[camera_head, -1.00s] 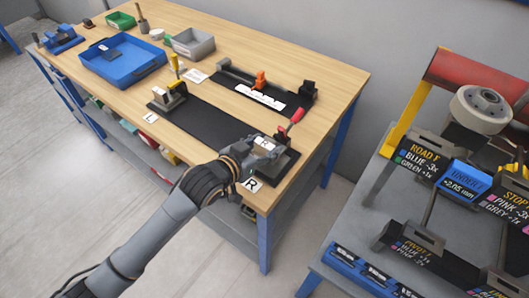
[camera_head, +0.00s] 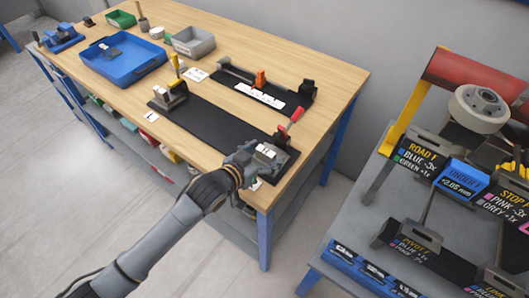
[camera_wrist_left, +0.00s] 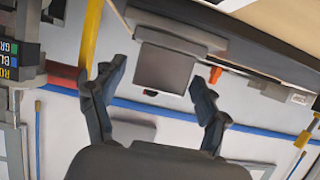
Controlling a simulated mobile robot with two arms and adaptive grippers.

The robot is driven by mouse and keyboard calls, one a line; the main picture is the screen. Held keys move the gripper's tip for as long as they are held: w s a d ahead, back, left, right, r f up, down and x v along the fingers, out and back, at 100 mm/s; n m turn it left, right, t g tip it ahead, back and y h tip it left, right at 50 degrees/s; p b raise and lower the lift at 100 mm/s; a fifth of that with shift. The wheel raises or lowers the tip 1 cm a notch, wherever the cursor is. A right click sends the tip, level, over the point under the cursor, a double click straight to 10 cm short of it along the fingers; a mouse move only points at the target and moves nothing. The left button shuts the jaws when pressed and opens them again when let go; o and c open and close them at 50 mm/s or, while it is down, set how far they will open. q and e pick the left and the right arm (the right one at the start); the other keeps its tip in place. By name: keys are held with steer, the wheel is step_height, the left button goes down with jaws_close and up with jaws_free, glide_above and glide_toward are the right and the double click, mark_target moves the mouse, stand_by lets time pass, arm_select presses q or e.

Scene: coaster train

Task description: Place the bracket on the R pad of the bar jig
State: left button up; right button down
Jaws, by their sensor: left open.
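The bar jig (camera_head: 208,127) is a long black base on the wooden bench, with a yellow-handled clamp at its L end and a red-handled clamp at its R end. My left gripper (camera_head: 254,154) is at the R end, its fingers open. A small light-grey piece with dark marks, seemingly the bracket (camera_head: 267,152), is at the R pad beside the fingertips. In the left wrist view a plain grey block (camera_wrist_left: 162,67) lies ahead of the gap between the open fingers (camera_wrist_left: 159,82). Whether the bracket sits flat on the pad cannot be told. My right gripper is out of view.
A second black fixture (camera_head: 262,93) with an orange clamp stands behind the jig. A blue tray (camera_head: 123,75), a grey bin (camera_head: 194,43) and a green bin (camera_head: 121,19) are at the back left. A rack with labelled parts (camera_head: 440,165) stands at right.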

arm_select(q)
steer(key=shift+r, duration=0.2)
steer(key=b+v, duration=0.1)
steer(key=v, duration=1.1)
